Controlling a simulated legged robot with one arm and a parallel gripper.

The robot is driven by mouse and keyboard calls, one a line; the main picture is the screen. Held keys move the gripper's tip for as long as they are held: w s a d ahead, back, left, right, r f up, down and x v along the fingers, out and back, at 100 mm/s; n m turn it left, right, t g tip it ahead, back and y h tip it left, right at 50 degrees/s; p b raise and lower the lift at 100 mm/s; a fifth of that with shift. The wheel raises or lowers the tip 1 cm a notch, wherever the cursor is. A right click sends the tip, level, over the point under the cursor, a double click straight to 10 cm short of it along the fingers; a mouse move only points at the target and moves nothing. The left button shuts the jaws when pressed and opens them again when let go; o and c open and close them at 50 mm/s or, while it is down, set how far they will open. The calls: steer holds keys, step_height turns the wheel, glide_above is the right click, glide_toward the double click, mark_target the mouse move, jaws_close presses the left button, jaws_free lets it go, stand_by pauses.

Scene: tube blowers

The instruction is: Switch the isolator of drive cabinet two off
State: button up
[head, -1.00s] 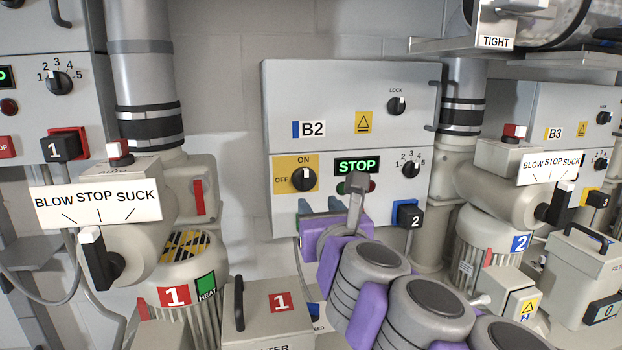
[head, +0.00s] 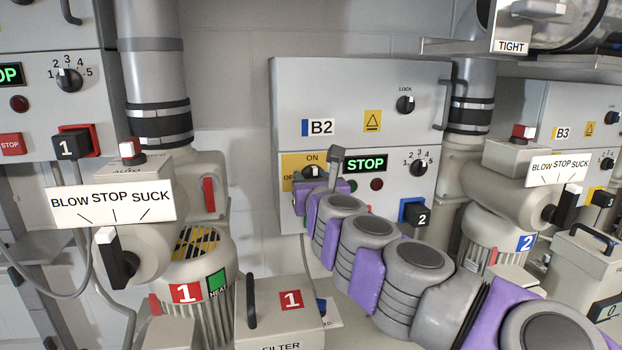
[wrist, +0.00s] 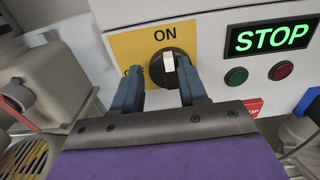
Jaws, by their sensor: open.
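Drive cabinet B2 (head: 375,100) is a grey wall box in the middle of the head view. Its isolator (head: 312,171) is a black rotary knob on a yellow plate, partly hidden by my arm. In the wrist view the knob (wrist: 167,66) has its white mark upright, toward the word ON. My gripper (wrist: 160,82) is open, with one blue-grey finger at each side of the knob's lower part. I cannot tell whether the fingers touch it. In the head view my gripper (head: 318,186) is in front of the yellow plate.
A green STOP display (head: 366,163), green and red buttons (wrist: 281,70) and a numbered selector (head: 419,168) are right of the isolator. Blower one (head: 150,235) stands left and blower two (head: 520,190) right. A filter box (head: 280,310) is below.

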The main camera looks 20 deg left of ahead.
steer(key=shift+w+d, duration=0.45)
steer(key=shift+d, duration=0.4)
steer(key=shift+s, duration=0.15)
steer(key=c, duration=0.3)
steer(key=shift+a, duration=0.35)
steer(key=c, duration=0.3)
steer(key=shift+a, duration=0.1)
steer(key=shift+c, duration=0.9)
jaws_close()
